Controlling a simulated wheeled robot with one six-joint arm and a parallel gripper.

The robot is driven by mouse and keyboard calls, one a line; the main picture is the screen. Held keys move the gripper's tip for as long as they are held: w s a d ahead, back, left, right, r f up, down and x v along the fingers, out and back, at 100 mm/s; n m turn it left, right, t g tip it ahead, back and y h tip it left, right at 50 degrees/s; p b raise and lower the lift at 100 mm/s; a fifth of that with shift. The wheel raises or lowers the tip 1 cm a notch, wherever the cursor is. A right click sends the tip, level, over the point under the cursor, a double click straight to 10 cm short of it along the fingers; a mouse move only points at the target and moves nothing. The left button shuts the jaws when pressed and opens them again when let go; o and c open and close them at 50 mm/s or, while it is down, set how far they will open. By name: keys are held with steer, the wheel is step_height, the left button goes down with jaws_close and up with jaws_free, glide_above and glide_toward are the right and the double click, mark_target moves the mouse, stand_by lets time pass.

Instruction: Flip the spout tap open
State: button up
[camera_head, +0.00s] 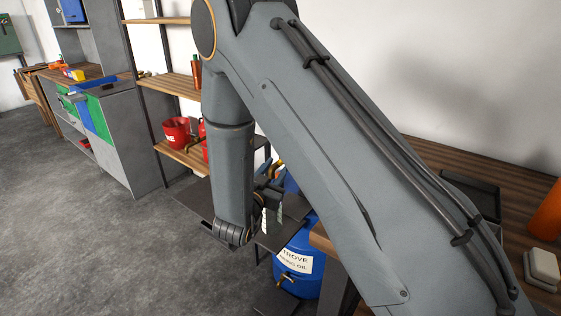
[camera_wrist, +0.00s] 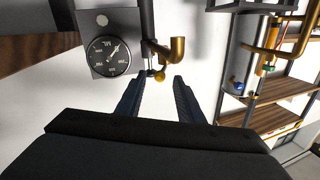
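In the wrist view a brass spout tap (camera_wrist: 176,60) with a bent outlet sits on a dark vertical pipe. A small yellow ball-ended part (camera_wrist: 158,76) shows just below it; whether this is the tap's handle I cannot tell. My gripper (camera_wrist: 158,82) is open, with the ball end between or just beyond its two fingertips. Contact cannot be made out. In the head view my arm hides much of that area. A blue drum (camera_head: 305,282) with a white oil label stands below, and a brass tap (camera_head: 287,278) shows at its front.
A round dial gauge (camera_wrist: 103,52) on a grey box is left of the spout. Pipework and a metal cylinder (camera_wrist: 242,50) are to the right, near wooden shelves (camera_wrist: 275,92). Red buckets (camera_head: 176,132) stand on a shelf. A wooden bench (camera_head: 465,160) is at right; the floor at left is clear.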

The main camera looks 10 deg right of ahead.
mark_target(279, 163)
steer(key=shift+p+x, duration=0.35)
steer(key=shift+x, duration=1.7)
